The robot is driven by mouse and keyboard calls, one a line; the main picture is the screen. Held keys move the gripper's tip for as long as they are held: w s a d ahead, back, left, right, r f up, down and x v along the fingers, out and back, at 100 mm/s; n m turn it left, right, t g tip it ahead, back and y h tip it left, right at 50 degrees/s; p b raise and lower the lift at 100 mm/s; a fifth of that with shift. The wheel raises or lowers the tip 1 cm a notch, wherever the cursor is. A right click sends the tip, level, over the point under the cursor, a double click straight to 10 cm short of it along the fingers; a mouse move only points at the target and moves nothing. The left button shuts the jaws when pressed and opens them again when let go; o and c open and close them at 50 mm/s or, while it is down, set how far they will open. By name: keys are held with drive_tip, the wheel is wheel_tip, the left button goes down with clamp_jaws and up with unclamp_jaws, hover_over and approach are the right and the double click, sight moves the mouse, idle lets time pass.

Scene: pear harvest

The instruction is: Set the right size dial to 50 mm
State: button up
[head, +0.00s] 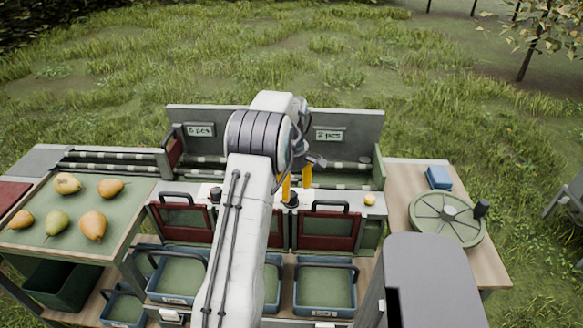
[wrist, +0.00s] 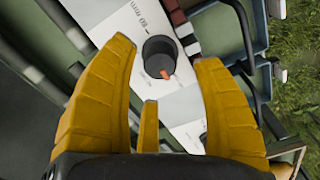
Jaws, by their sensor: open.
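The right size dial (wrist: 158,55) is a dark round knob with an orange pointer mark, set on a white scale plate (wrist: 118,24). The pointer is at the knob's lower right in the wrist view. A printed label above the knob seems to read 80 mm; another below it is partly hidden. My gripper (wrist: 166,56) is open, its yellow fingers on either side of the knob in the picture, with a third finger below. Contact cannot be told. In the head view my gripper (head: 295,182) is over the right dial (head: 292,200), which it partly covers.
The left dial (head: 215,194) stands on the same sorter front. Signs read 6 pcs (head: 200,130) and 2 pcs (head: 329,135). Pears lie on the left tray (head: 140,215). A handwheel (head: 447,219) is at the right; blue bins (head: 325,286) are below.

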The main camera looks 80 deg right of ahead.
sight(291, 194)
wheel_tip(291, 194, up, 9)
idle(0.4)
drive_tip(key=shift+f, duration=0.1)
idle(0.7)
